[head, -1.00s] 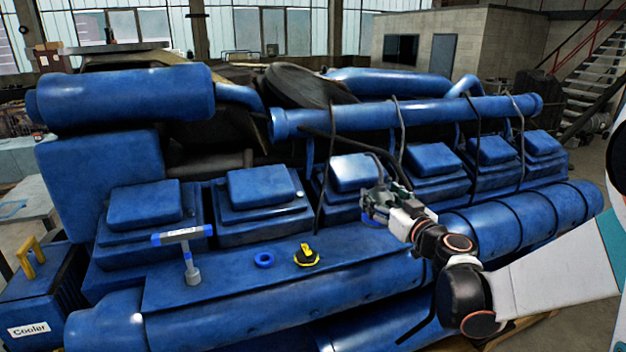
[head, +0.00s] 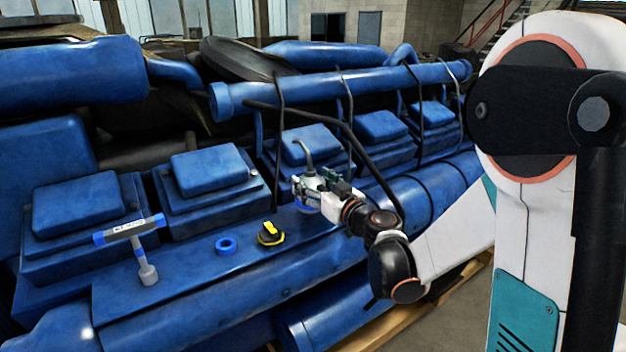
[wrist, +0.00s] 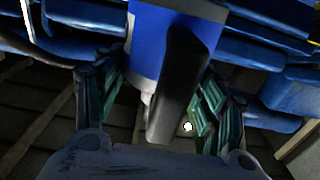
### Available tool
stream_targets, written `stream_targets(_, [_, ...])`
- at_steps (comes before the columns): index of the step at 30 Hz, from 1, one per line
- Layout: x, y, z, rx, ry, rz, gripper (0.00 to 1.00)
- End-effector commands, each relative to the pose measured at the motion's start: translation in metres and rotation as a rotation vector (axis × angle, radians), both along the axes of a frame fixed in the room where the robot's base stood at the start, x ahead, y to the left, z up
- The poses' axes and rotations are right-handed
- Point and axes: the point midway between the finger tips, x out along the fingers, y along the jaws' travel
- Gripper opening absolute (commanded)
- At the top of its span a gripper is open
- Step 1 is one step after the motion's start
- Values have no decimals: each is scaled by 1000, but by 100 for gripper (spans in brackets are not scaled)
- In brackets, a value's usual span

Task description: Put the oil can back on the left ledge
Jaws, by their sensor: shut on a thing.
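The oil can is mostly white and blue, with a grey bent spout (head: 304,150). My gripper (head: 318,192) is shut on it, in front of the engine's third raised box from the left. In the wrist view the can's blue and white body (wrist: 172,45) and black handle (wrist: 178,85) are between the green fingers of my gripper (wrist: 160,105). Its base is hard to see, so I cannot tell whether it touches the engine. The blue ledge (head: 190,270) runs along the engine's front at left, with free surface between the things on it.
A T-handled tool (head: 148,272) stands on the ledge. A blue ring (head: 226,246) and a yellow-and-black knob (head: 270,234) are to its right. A dark hose (head: 365,155) hangs behind my gripper. Raised blue boxes (head: 208,170) line the ledge's back.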

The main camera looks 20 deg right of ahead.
Motion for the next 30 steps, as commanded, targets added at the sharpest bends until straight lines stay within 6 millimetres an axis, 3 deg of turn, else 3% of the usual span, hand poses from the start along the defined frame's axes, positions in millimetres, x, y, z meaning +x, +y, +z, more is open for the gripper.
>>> stream_targets(1, [0,0,-9,1,0,0,27])
stream_targets(6, [0,0,-18,1,0,0,27])
stream_targets(30, [-1,0,-17,1,0,0,27])
